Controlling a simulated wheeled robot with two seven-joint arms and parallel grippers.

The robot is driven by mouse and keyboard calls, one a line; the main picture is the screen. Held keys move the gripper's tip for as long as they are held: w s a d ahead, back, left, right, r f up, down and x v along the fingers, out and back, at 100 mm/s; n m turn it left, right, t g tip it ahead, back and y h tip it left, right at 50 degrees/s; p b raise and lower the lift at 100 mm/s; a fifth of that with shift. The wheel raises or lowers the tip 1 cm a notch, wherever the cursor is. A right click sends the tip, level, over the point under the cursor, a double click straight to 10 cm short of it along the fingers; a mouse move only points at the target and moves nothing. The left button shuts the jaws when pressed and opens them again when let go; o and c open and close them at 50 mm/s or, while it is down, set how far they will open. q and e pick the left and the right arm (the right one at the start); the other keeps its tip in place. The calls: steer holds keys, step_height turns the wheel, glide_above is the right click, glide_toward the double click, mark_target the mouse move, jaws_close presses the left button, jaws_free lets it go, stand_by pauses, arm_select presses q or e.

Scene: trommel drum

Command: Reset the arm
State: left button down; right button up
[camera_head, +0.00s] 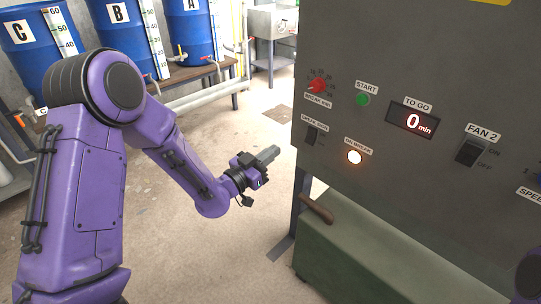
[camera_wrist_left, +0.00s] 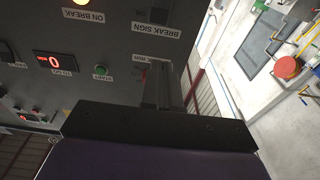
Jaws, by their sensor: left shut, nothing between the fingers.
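My left arm, purple, comes in from the left in the head view. Its gripper (camera_head: 268,155) is shut and empty, in the air in front of the left edge of the grey control panel (camera_head: 440,55). In the left wrist view the closed fingers (camera_wrist_left: 165,88) point toward the panel, which appears upside down, near the BREAK SIGN label (camera_wrist_left: 157,31). I cannot tell from the views how close the fingertips are to the panel. The break sign switch (camera_head: 311,133) is in the head view. The ON BREAK light (camera_head: 354,157) is lit. My right gripper is not in view.
The panel also carries a red dial (camera_head: 317,86), a green START button (camera_head: 362,99), a TO GO display (camera_head: 412,120) reading 0 min and the FAN 2 switch (camera_head: 468,152). A green box (camera_head: 365,255) stands below. Blue barrels (camera_head: 125,35) stand behind; the floor between is clear.

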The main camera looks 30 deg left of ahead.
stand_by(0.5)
arm_select(q)
steer(key=s+a+f+n+g+y+p, duration=0.2)
steer(key=s+f+n+g+y, duration=0.3)
steer(key=f, duration=0.4)
steer(key=s+a+f+n+g+y+p, duration=0.1)
steer(key=s+a+f+n+g+y, duration=0.15)
steer(key=s+f+n, duration=0.4)
steer(key=s+f+g+y+p, duration=0.1)
steer(key=s+f+g, duration=0.2)
steer(key=s, duration=0.8)
steer(key=s+f+m+g+y+p, duration=0.1)
steer(key=s+f+g+p, duration=0.1)
steer(key=s+f+g, duration=0.2)
steer(key=s+f, duration=0.3)
steer(key=s, duration=0.5)
steer(key=shift+f, duration=0.25)
steer(key=shift+g+p, duration=0.25)
steer(key=shift+p, duration=0.05)
